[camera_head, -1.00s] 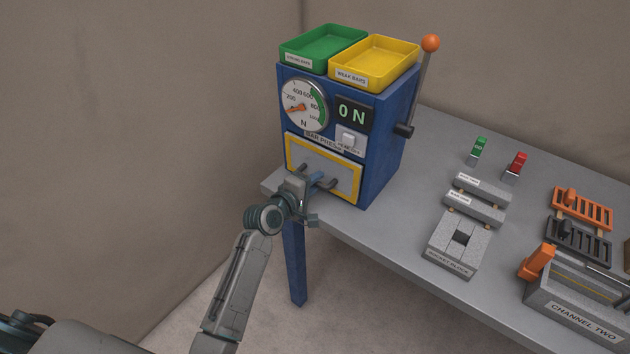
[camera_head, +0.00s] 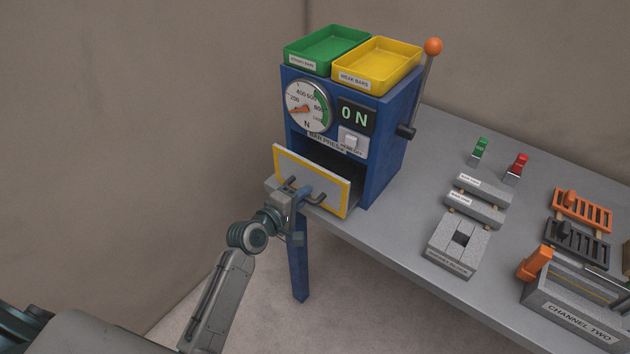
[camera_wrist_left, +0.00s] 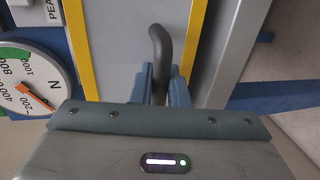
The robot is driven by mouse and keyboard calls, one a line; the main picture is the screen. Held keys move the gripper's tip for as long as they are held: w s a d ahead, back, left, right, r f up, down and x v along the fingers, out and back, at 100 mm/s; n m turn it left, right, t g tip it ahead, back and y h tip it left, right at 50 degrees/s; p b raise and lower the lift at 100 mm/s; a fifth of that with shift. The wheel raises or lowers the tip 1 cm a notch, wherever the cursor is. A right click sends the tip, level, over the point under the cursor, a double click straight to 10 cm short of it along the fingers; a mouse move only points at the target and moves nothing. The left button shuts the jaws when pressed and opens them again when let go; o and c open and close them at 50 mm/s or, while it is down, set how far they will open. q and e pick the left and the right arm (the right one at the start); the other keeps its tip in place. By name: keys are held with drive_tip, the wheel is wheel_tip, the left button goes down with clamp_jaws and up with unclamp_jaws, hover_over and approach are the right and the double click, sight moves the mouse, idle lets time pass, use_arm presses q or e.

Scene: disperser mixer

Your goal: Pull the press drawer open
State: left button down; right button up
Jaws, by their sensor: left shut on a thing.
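The blue bar press (camera_head: 345,130) stands at the left end of the table. Its drawer (camera_head: 333,196), with a white front framed in yellow, is pulled partly out, and a dark gap shows behind its top edge. My left gripper (camera_head: 305,194) is shut on the drawer's dark handle (camera_head: 318,199). In the left wrist view, the gripper fingers (camera_wrist_left: 160,84) close on both sides of the handle (camera_wrist_left: 160,45), in front of the drawer front (camera_wrist_left: 115,45). My right gripper is out of view.
A green tray (camera_head: 290,58) and a yellow tray (camera_head: 368,83) sit on the press. A lever with an orange knob (camera_head: 433,46) rises on its right side. Grey blocks (camera_head: 455,247) and a channel fixture (camera_head: 575,315) stand to the right. Room before the drawer is free apart from my arm.

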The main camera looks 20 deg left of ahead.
use_arm(q)
drive_tip(key=f+p+v, duration=0.1)
drive_tip(key=f+v, duration=0.1)
drive_tip(key=v, duration=1)
drive_tip(key=shift+s+a+f, duration=0.2)
drive_tip(key=shift+s+f, duration=0.1)
drive_tip(key=shift+s, duration=0.35)
drive_tip(key=c, duration=1.8)
unclamp_jaws()
drive_tip(key=shift+o, duration=0.2)
drive_tip(key=shift+s, duration=0.1)
